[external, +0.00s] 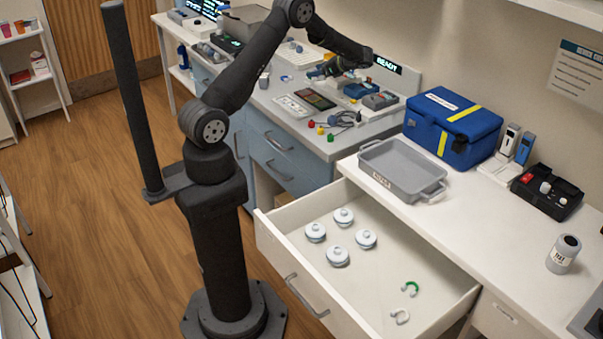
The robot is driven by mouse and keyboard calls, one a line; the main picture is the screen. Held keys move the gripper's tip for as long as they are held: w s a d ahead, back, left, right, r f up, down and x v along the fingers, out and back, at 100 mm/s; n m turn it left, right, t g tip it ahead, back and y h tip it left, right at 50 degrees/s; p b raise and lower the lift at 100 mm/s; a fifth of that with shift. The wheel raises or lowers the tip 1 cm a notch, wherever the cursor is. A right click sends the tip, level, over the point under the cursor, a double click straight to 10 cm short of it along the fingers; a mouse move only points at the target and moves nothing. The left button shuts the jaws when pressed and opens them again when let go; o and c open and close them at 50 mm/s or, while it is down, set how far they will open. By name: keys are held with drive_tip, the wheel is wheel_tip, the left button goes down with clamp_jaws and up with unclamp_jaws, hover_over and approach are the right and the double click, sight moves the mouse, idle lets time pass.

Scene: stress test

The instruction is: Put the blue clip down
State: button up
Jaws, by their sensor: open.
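My gripper (322,71) is at the end of my raised arm, over the back part of the grey bench. It is small and dark here, and it looks open. No blue clip can be made out for certain. A blue item (357,90) lies on the bench just right of my gripper, too small to identify. In the open white drawer (375,288) lie a green clip (410,288) and a pale clip (400,316). I cannot tell whether anything touches the gripper's fingers.
Several white round lidded pieces (338,256) sit in the drawer. A grey tray (402,170), a blue case (452,127) and a black box (546,191) stand on the right counter. Small coloured plugs (321,130) and cables lie on the bench's front. A lit READY sign (388,65) stands behind.

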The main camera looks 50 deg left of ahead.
sight(286, 77)
drive_tip(key=shift+w+d+m+y, duration=0.35)
drive_tip(key=shift+d+m+y, duration=0.05)
drive_tip(key=shift+d+y, duration=0.1)
drive_tip(key=shift+a, duration=0.1)
drive_tip(key=x, duration=1.7)
drive_tip(key=shift+s+f, duration=0.1)
drive_tip(key=shift+f, duration=0.1)
drive_tip(key=c, duration=1.1)
drive_tip(key=shift+r, duration=0.45)
drive_tip(key=r, duration=0.2)
drive_tip(key=d+r, duration=0.1)
drive_tip(key=r, duration=0.1)
drive_tip(key=shift+w, duration=0.35)
drive_tip(key=d+r, duration=0.2)
drive_tip(key=d, duration=0.1)
drive_tip(key=d+r, duration=0.2)
drive_tip(key=d, duration=0.2)
drive_tip(key=d+r, duration=0.2)
drive_tip(key=d, duration=0.1)
drive_tip(key=shift+w+d+r, duration=0.1)
drive_tip(key=shift+d+r, duration=0.2)
drive_tip(key=shift+r, duration=0.05)
